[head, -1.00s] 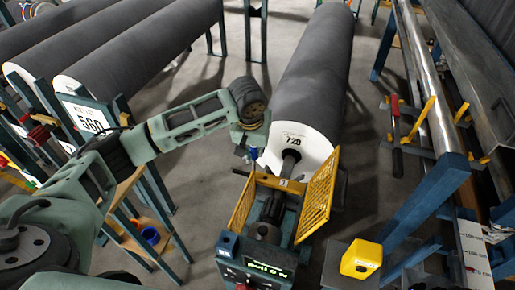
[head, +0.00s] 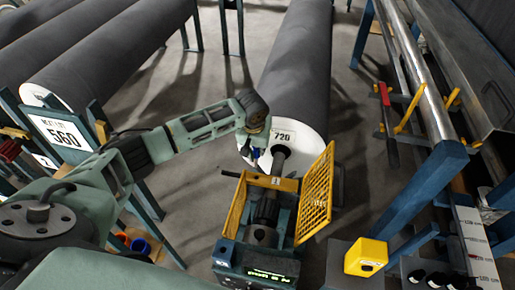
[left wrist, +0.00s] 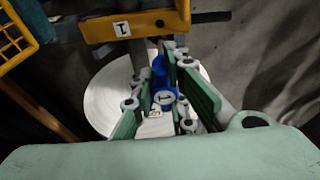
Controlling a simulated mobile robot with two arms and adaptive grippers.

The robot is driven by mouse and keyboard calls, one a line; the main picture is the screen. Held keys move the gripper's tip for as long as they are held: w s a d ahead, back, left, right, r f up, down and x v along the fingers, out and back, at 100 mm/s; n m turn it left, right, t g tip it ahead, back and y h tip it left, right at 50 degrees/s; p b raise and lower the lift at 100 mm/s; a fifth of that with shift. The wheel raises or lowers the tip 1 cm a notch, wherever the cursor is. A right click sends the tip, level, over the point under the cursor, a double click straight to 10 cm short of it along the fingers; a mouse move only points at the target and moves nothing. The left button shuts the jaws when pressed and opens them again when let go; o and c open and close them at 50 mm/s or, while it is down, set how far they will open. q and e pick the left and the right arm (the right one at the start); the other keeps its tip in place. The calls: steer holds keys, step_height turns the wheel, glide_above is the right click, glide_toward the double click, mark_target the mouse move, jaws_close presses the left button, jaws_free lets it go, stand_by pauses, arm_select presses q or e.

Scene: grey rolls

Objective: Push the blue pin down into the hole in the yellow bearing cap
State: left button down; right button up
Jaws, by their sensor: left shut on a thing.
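The blue pin (left wrist: 160,72) is upright-looking between the green finger pads of my left gripper (left wrist: 167,97) in the left wrist view. My left gripper is shut on it. In the head view the gripper (head: 250,160) hangs by the roll's white end, and a bit of the blue pin (head: 256,153) shows beside it. The yellow bearing cap (head: 262,180), with a small "1" label, lies just below the gripper in the picture. It also shows at the top of the left wrist view (left wrist: 100,29). The pin looks apart from the cap. My right gripper is out of view.
The grey roll marked 720 (head: 300,60) runs back from the cap. A yellow mesh guard (head: 316,200) stands open on the right of the cap. A machine with a lit display (head: 268,275) is in front. A yellow box (head: 366,257) stands to the right.

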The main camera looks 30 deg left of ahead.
mark_target(257, 158)
arm_select(q)
steer(key=shift+r+p, duration=0.15)
steer(key=shift+p, duration=0.4)
step_height(257, 158, down, 2)
steer(key=shift+b, duration=0.65)
steer(key=shift+f+b, duration=0.7)
steer(key=shift+f, duration=1.15)
steer(key=shift+p, duration=0.5)
steer(key=shift+f, duration=0.15)
steer(key=shift+d+f+b, duration=0.1)
steer(key=shift+f+b, duration=1.7)
steer(key=shift+f, duration=1.6)
